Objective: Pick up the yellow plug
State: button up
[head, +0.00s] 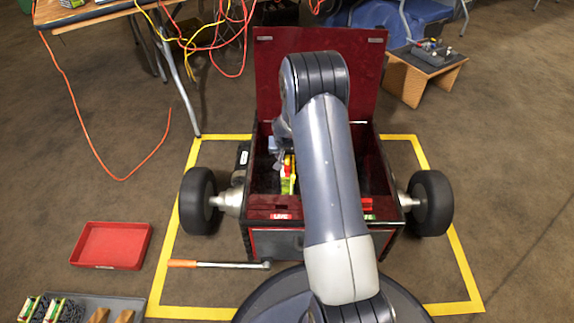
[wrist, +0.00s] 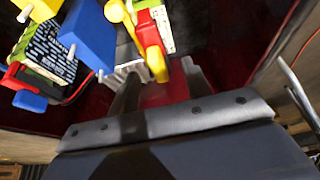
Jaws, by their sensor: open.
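A yellow piece (wrist: 156,62), which looks like the yellow plug, shows at the top centre of the wrist view. A red piece (wrist: 147,27) adjoins it, and I cannot tell where one ends. In the head view, yellow (head: 285,186) shows inside the dark red box, partly hidden by my arm. My gripper (wrist: 163,82) is open and empty, its two dark fingers reaching towards the yellow piece. I cannot tell whether they touch it. In the head view my gripper (head: 279,152) is inside the box, mostly hidden.
The box (head: 318,50) has dark red walls and a raised lid. A red tray (head: 110,245) and a torque-wrench-like tool (head: 220,265) lie on the floor.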

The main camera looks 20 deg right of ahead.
jog(key=shift+b+x, duration=0.3)
jog(key=shift+x, duration=0.85)
grip_shut()
